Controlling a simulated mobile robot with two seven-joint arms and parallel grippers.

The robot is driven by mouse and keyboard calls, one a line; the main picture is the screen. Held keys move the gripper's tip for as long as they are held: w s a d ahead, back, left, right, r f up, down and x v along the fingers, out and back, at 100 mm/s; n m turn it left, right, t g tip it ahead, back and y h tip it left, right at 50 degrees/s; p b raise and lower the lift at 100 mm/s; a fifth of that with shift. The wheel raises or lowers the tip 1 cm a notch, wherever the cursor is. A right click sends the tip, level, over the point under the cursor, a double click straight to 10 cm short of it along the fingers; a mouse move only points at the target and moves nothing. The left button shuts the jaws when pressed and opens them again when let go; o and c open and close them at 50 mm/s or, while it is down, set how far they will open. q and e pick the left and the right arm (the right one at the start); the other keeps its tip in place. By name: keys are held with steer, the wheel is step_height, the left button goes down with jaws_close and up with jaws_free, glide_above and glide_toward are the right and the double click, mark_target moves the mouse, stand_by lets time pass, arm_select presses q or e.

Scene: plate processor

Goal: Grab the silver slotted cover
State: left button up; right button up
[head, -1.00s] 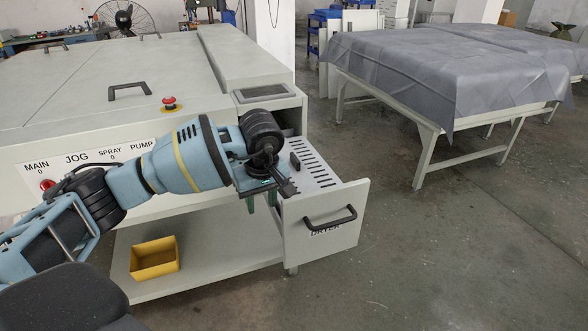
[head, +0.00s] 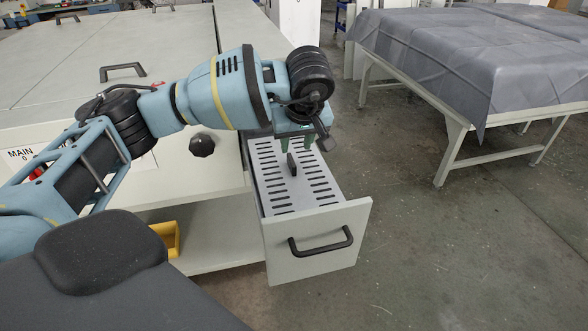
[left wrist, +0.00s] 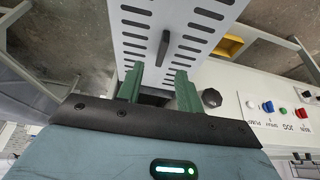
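The silver slotted cover (head: 270,170) lies inside the pulled-out drawer (head: 316,245). It is a flat plate with rows of dark slots and a small black upright handle (head: 292,164) near its middle. The cover (left wrist: 140,25) and its handle (left wrist: 164,47) also show in the left wrist view. My left gripper (head: 296,146) is above the rear part of the cover, pointing down. In the left wrist view its green fingers (left wrist: 159,87) are apart with nothing between them, and the handle stands ahead of them, apart from them. My right gripper is not in view.
The drawer front has a black bar handle (head: 320,243). The machine body (head: 60,75), with a black knob (head: 201,145), stands left of the drawer. A yellow bin (head: 168,236) sits on the lower shelf. A cloth-covered table (head: 450,65) stands right, with clear floor between.

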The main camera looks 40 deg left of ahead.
mark_target(292, 161)
arm_select(q)
steer(key=shift+a+f, duration=0.15)
steer(key=shift+f, duration=0.4)
steer(key=shift+w+a+f, duration=0.1)
steer(key=shift+w+f, duration=0.1)
steer(key=shift+f, duration=0.25)
steer(key=shift+w+a+f, duration=0.1)
steer(key=shift+w+f, duration=0.05)
steer(key=shift+f, duration=0.05)
steer(key=shift+a+f, duration=0.1)
steer(key=shift+f, duration=0.1)
steer(key=x, duration=0.4)
steer(key=shift+a+f, duration=0.15)
steer(key=shift+f, duration=0.15)
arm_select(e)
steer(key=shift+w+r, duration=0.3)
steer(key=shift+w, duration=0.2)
arm_select(q)
steer(key=shift+c, duration=0.3)
steer(key=c, duration=0.7)
jaws_close()
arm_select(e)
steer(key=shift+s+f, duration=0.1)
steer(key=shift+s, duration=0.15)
